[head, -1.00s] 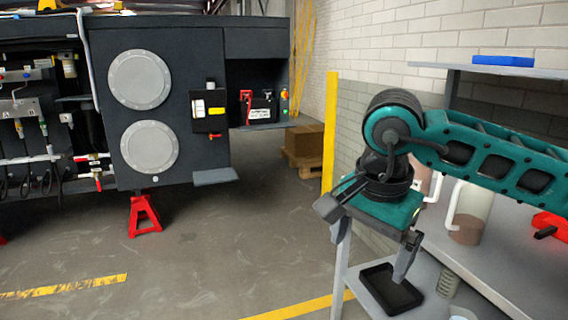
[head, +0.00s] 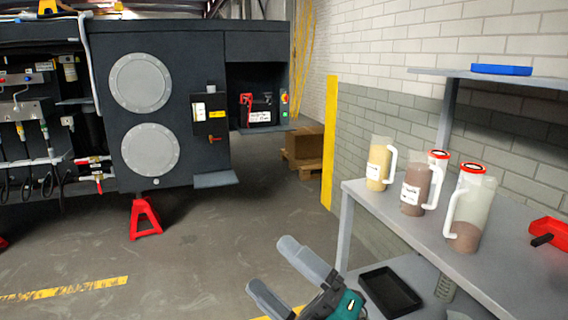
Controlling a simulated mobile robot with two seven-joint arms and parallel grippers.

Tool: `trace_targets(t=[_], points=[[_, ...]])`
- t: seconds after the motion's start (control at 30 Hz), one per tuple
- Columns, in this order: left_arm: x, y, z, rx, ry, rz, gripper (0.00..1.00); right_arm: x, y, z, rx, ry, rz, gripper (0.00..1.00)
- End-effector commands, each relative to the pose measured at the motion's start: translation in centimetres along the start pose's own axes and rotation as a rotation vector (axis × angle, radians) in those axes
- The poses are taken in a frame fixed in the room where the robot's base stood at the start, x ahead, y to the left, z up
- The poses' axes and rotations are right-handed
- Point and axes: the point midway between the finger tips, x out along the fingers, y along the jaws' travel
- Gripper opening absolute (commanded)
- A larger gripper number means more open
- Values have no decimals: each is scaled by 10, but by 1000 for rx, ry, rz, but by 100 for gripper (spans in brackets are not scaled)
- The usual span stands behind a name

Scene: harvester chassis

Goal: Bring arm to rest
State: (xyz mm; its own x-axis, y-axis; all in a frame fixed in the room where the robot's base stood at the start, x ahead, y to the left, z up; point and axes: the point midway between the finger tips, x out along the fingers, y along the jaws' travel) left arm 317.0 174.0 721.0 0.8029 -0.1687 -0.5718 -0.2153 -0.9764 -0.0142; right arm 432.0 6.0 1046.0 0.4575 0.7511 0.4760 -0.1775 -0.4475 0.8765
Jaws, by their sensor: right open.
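My right gripper (head: 283,272) shows at the bottom centre of the head view, with its two grey fingers spread apart and nothing between them. Part of its teal and black wrist shows behind the fingers. The rest of the right arm is out of the picture. The gripper is in front of and left of the grey workbench. My left gripper is not in the head view.
The workbench (head: 510,270) at the right bears several handled jugs (head: 417,187) and a red tray (head: 550,232). A black tray (head: 390,290) lies on its lower shelf. The dark harvester chassis (head: 190,60) stands on a red jack stand (head: 145,218). The floor between is clear.

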Motion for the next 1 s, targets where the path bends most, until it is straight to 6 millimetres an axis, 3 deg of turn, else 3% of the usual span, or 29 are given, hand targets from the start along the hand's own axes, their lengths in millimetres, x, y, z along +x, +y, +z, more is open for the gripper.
trace_targets(t=[0.1, 0.23, 0.4, 0.5, 0.6, 0.7, 1.0], points=[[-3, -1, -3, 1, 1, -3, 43, -52, -35, 38, 315, -328, -36, 100], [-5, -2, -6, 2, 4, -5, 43, -131, -82, 62, 640, -684, -69, 100], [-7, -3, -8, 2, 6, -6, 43, -241, -136, 52, 990, -1098, -91, 100], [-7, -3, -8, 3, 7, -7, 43, -289, -155, 34, 1127, -1275, -93, 100], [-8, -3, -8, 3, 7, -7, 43, -321, -166, 20, 1214, -1393, -92, 100], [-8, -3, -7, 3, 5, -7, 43, -337, -171, 11, 1258, -1453, -89, 100], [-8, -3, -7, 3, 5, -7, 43, -340, -172, 10, 1266, -1463, -88, 100]])
